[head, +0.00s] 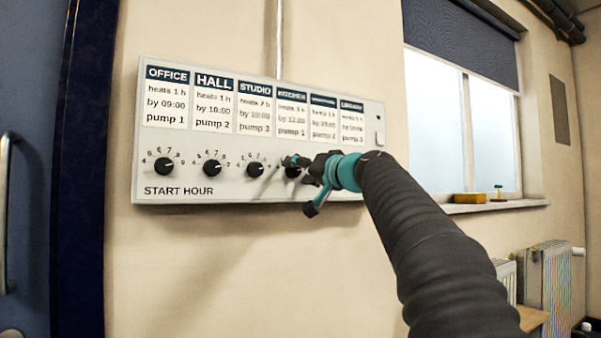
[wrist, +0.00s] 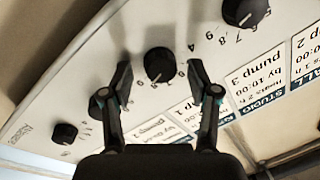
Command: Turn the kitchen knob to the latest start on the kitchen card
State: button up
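The panel (head: 350,186) on the wall has a row of cards above a row of black knobs. The kitchen card (head: 291,112) is fourth from the left; its small print, including heating hours, is hard to read. The kitchen knob (head: 291,172) is partly hidden by my gripper in the head view. In the wrist view, where the panel appears turned over, the kitchen knob (wrist: 159,64) sits between and just beyond my fingertips. Its pale pointer mark shows at its lower edge; its number is unclear. My gripper (head: 299,183) is open, with gaps visible beside the knob (wrist: 160,78).
The studio knob (wrist: 245,10) and another knob (wrist: 100,104) flank the kitchen knob closely. The office knob (head: 164,167) and hall knob (head: 212,168) are farther left. A conduit (head: 279,40) runs above the panel. A window sill (head: 495,206) and radiator (head: 548,275) are to the right.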

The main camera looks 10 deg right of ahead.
jog(key=shift+s, duration=0.1)
jog(key=v, duration=1.1)
jog(key=shift+s+d, duration=0.15)
jog(key=shift+s, duration=0.25)
notch_tip(320, 180, down, 24)
jog(key=s+d+m+g+h, duration=0.2)
jog(key=m+g+h, duration=0.15)
jog(key=g, duration=0.25)
jog(key=s+a+f+n+g+h, duration=0.2)
jog(key=s+a+f, duration=0.1)
jog(key=s+f, duration=0.9)
jog(key=s+a+f+n+g+h, duration=0.2)
jog(key=s+a+f+n+g, duration=0.1)
jog(key=s+f, duration=1)
jog(key=shift+s+a+f, duration=0.3)
jog(key=shift+s+a, duration=0.5)
jog(key=shift+s, duration=0.3)
